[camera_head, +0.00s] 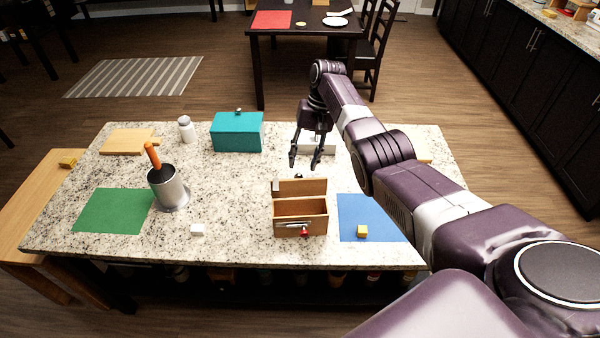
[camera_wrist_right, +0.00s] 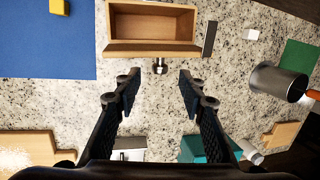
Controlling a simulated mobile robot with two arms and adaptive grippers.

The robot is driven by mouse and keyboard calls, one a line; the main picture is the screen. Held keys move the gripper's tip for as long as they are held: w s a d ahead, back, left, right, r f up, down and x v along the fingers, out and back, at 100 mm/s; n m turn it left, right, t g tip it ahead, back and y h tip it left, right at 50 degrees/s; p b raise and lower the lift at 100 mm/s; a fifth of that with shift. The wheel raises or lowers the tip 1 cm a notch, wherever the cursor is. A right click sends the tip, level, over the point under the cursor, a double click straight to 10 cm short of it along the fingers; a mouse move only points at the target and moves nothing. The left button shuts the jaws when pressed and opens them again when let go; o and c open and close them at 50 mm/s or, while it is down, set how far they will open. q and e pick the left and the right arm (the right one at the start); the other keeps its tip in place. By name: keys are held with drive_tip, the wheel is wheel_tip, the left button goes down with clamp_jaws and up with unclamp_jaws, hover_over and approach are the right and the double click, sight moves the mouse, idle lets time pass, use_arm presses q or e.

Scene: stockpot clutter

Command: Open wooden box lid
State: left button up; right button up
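The wooden box (camera_head: 301,228) stands near the front middle of the granite counter. Its lid (camera_head: 301,187) stands raised at the back edge, so the inside shows and looks empty. In the right wrist view, the box (camera_wrist_right: 190,28) is at the top, with the lid (camera_wrist_right: 150,48) seen edge-on and a metal knob (camera_wrist_right: 160,66) on its outer side. My right gripper (camera_head: 305,160) is open and empty behind the box, apart from the lid. In the wrist view, its fingertips (camera_wrist_right: 159,88) are spread on either side of the knob's line. My left gripper is not in view.
A teal box (camera_head: 237,133), a white shaker (camera_head: 186,130) and a metal pot (camera_head: 168,190) with an orange-handled tool are at the left. A yellow cube (camera_head: 362,232) sits on the blue mat (camera_head: 385,222). A white cube (camera_head: 198,230) lies left of the wooden box.

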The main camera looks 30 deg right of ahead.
drive_tip(key=shift+v, duration=2.3)
drive_tip(key=shift+s+a, duration=0.1)
